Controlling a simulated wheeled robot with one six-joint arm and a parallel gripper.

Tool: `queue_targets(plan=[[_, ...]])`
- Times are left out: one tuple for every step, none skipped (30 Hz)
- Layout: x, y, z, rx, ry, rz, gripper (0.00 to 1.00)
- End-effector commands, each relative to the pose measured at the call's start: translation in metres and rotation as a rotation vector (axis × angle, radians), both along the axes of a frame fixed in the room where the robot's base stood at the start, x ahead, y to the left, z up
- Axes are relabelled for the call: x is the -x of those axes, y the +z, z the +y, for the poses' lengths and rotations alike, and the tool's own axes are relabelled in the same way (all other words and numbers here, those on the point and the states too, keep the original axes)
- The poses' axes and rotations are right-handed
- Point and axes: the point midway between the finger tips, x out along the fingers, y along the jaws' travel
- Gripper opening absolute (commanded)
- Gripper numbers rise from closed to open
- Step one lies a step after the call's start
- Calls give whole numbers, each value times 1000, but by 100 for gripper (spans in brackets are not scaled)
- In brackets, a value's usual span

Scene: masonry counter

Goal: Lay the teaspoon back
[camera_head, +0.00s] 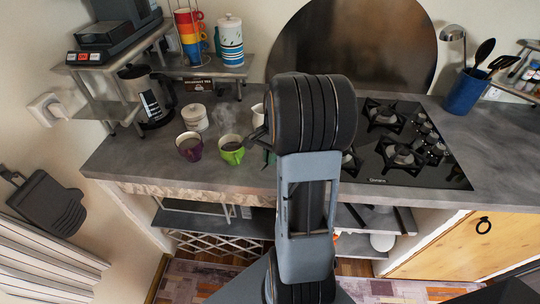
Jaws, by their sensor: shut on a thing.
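I cannot make out the teaspoon in this view. My arm stands upright in the middle of the picture and covers part of the counter. My gripper is hidden behind it, so its fingers and anything in them do not show. Left of the arm on the grey counter (130,158) stand a purple mug (189,149) and a green mug (231,152), both with dark drink. Steam rises by the green mug. A small white jug (258,115) is partly covered by my arm.
A kettle (150,100) and a metal shelf (105,100) stand at the left. Stacked coloured cups (190,38) and a striped canister (230,42) stand on a rear shelf. A gas hob (400,155) and a blue utensil pot (465,92) are at the right.

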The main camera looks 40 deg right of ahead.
Motion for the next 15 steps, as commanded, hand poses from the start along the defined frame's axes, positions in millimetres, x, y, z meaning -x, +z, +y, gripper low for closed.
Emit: queue_targets(plan=[[0, -1, 0, 0, 0, 0, 0], [0, -2, 0, 0, 0, 0, 0], [0, -2, 0, 0, 0, 0, 0], [0, -2, 0, 0, 0, 0, 0], [0, -2, 0, 0, 0, 0, 0], [0, -1, 0, 0, 0, 0, 0], [0, -1, 0, 0, 0, 0, 0], [0, -1, 0, 0, 0, 0, 0], [0, -1, 0, 0, 0, 0, 0], [0, -1, 0, 0, 0, 0, 9], [0, -1, 0, 0, 0, 0, 12], [0, -1, 0, 0, 0, 0, 15], [0, -1, 0, 0, 0, 0, 18], [0, -1, 0, 0, 0, 0, 21], [0, -1, 0, 0, 0, 0, 25]])
